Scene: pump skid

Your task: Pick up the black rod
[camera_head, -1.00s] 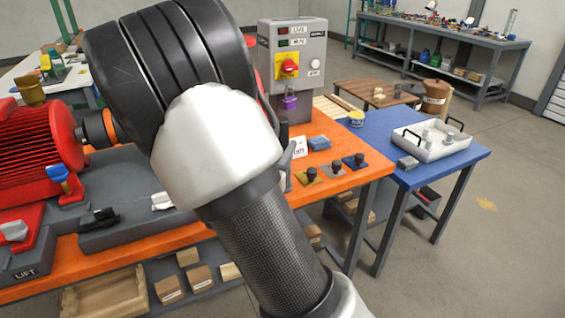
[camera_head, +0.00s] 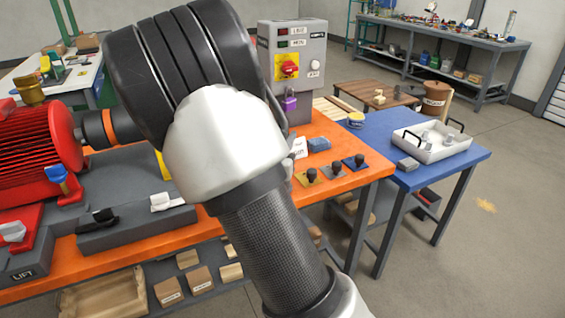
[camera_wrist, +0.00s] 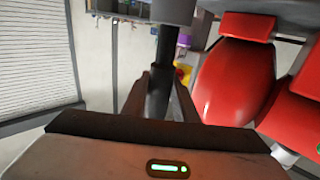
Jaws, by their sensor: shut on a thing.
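The black rod (camera_wrist: 166,55) shows in the wrist view as a dark upright bar in the middle of the picture. Its lower end is between the two fingers of my gripper (camera_wrist: 161,92), which are shut on it. The rod reaches up past the fingertips, away from the gripper body. In the head view my own arm fills the middle and hides the gripper and the rod.
Red rounded machine parts (camera_wrist: 235,80) are close on the right in the wrist view. The orange bench (camera_head: 345,185) carries a red motor (camera_head: 38,145) and a grey control box (camera_head: 297,60). A blue table (camera_head: 440,170) holds a white tray (camera_head: 430,152).

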